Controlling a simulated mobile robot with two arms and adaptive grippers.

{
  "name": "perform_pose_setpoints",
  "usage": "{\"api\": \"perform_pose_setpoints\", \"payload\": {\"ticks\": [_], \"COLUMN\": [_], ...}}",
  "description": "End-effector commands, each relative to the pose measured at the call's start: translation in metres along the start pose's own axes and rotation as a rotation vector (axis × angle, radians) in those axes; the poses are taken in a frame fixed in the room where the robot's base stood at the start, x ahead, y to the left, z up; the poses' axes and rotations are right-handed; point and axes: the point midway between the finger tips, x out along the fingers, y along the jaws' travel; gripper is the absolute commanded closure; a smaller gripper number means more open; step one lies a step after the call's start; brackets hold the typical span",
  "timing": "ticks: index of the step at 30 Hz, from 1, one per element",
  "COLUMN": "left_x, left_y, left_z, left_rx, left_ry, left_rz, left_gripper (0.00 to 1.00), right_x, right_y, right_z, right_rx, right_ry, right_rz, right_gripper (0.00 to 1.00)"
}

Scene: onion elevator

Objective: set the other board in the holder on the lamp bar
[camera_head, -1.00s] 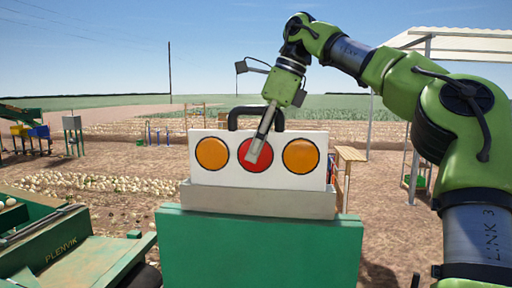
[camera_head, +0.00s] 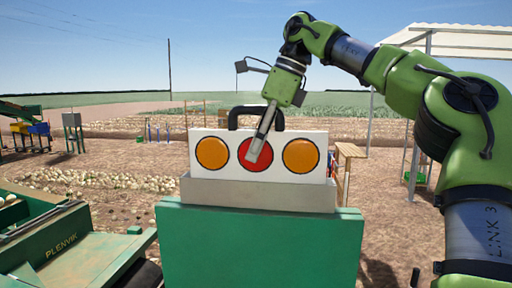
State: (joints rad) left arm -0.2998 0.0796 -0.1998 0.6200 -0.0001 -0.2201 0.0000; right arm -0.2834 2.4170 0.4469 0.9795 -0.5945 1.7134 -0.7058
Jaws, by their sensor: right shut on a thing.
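A white board (camera_head: 226,175) stands upright in the middle of the head view. It has a red disc between two orange discs and a black handle on top. Its lower edge is hidden behind the front wall of a grey trough (camera_head: 258,196). The trough sits on a green block (camera_head: 260,245). My right gripper (camera_head: 257,146) comes down from above and is shut on the board. One finger lies over the red disc; the other finger is hidden. I cannot tell whether the board rests on the trough's floor. My left gripper is out of view.
A green machine (camera_head: 80,250) marked PLENVIK stands close at the lower left. A small wooden table (camera_head: 350,152) and a white-roofed shelter (camera_head: 460,40) are behind on the right. Open soil with rows of onions lies beyond.

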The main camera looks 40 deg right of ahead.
Motion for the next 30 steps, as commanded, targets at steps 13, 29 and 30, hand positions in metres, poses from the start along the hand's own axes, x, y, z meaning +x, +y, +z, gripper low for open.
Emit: {"api": "perform_pose_setpoints", "payload": {"ticks": [13,29,30], "left_x": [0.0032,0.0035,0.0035], "left_y": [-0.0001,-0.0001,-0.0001], "left_z": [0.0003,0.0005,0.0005], "left_rx": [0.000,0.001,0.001], "left_ry": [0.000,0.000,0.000], "left_rz": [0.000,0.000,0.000], "left_gripper": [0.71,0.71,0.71], "right_x": [0.0052,0.0072,0.0071], "right_y": [0.0002,0.0000,0.0000], "right_z": [-0.0018,-0.0031,-0.0031], "right_rx": [-0.001,0.001,0.001], "right_ry": [-0.003,0.002,0.002], "right_rz": [-0.001,0.001,0.001], "right_gripper": [1.00,0.56,0.56]}}
